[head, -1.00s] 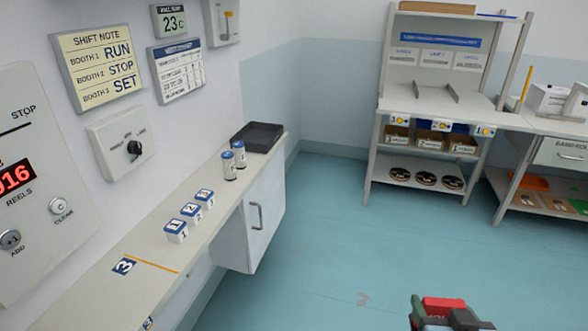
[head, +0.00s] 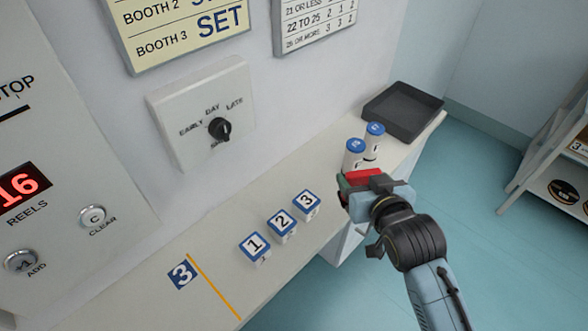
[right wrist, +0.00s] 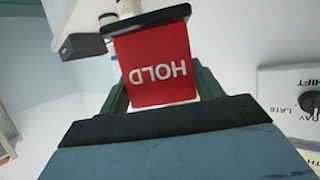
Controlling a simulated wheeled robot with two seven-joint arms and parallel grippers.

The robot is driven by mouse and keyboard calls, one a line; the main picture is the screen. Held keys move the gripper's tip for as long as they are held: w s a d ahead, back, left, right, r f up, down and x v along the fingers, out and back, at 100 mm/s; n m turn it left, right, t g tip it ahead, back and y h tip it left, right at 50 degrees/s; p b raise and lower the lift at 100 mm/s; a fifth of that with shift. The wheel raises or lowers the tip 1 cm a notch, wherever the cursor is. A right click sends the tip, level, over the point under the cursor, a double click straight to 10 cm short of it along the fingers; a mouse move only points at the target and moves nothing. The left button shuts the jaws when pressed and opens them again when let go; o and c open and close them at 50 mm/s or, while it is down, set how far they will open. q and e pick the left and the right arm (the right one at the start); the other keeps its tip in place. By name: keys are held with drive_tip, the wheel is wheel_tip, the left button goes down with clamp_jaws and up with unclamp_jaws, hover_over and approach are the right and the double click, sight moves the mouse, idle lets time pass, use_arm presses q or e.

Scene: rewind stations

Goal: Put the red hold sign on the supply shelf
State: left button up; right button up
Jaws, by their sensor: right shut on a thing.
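The red hold sign (head: 364,176) is in my right gripper (head: 352,186). In the right wrist view the sign (right wrist: 155,62) shows its white HOLD lettering upside down, between the green fingers. The gripper is shut on it. In the head view the sign appears just in front of two blue-capped canisters (head: 353,158) on the long pale wall shelf (head: 150,302). Whether it touches the shelf or canisters I cannot tell. My left gripper is not in view.
Blocks numbered 1 (head: 254,246), 2 (head: 282,224) and 3 (head: 306,204) stand along the shelf. A black tray (head: 402,113) sits at its far end. An orange line (head: 214,286) and a blue 3 label (head: 183,274) mark the near part. A rack (head: 553,160) stands at right.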

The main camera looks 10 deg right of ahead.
drive_tip(key=w+a+n+y, duration=0.2)
drive_tip(key=w+a+y, duration=0.1)
drive_tip(key=w, duration=0.6)
drive_tip(key=shift+n+g, duration=0.3)
drive_tip(key=f, duration=0.4)
drive_tip(key=f+b, duration=0.1)
drive_tip(key=f, duration=0.1)
drive_tip(key=shift+w+a, duration=0.15)
drive_tip(key=shift+w, duration=0.1)
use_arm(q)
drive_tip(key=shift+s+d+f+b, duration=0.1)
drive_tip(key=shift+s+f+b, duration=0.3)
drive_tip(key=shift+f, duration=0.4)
use_arm(e)
drive_tip(key=shift+f, duration=1.55)
drive_tip(key=shift+f, duration=0.15)
drive_tip(key=o, duration=0.7)
drive_tip(key=shift+o, duration=0.2)
